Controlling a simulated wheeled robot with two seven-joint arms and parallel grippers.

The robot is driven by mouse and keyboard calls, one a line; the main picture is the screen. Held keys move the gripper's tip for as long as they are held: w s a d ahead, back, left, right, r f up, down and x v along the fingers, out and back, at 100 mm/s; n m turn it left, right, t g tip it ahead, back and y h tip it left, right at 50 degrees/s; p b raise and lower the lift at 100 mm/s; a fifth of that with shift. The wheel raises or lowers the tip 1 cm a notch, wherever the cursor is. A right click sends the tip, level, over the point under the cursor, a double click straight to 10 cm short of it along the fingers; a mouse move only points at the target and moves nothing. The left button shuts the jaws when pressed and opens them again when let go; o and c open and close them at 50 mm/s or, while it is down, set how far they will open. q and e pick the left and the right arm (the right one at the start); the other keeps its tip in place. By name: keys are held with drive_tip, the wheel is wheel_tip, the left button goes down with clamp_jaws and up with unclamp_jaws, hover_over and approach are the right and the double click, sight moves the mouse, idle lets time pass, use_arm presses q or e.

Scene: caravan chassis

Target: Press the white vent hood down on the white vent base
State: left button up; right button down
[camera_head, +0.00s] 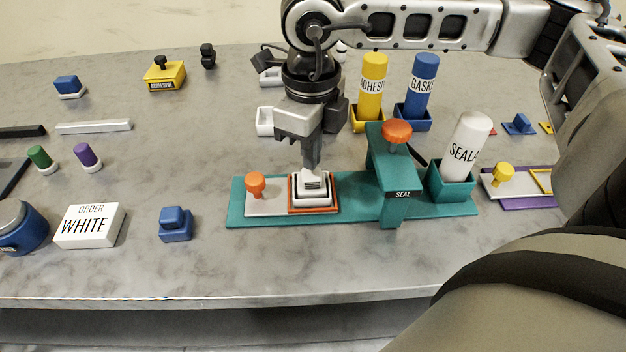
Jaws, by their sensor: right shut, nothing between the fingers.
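The white vent hood (312,183) sits on the white vent base (302,202), in the orange-framed square on the teal board (265,219). A dark band shows between the white parts; I cannot tell whether the hood is fully seated. My right gripper (311,168) points straight down with its fingers shut and empty. Its tips are at the top of the hood, touching it or just above. The tips hide part of the hood. My left gripper is not in view.
An orange knob (255,185) stands left of the vent. The teal SEAL press (395,185) and white SEAL bottle (464,148) stand to the right. A WHITE order block (89,226) and a blue vent (175,224) lie left. The front table strip is clear.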

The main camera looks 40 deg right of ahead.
sight(311, 173)
drive_tip(key=shift+f, duration=0.15)
drive_tip(key=shift+f+b, duration=0.75)
drive_tip(key=shift+b, duration=0.1)
drive_tip(key=shift+s+f+b, duration=0.1)
drive_tip(key=shift+f+b, duration=0.2)
drive_tip(key=shift+b, duration=0.15)
idle(0.5)
drive_tip(key=shift+r, duration=0.1)
drive_tip(key=shift+r+p, duration=0.65)
drive_tip(key=shift+r, duration=0.2)
wheel_tip(311, 173, up, 8)
drive_tip(key=p, duration=0.4)
drive_tip(key=shift+f, duration=0.2)
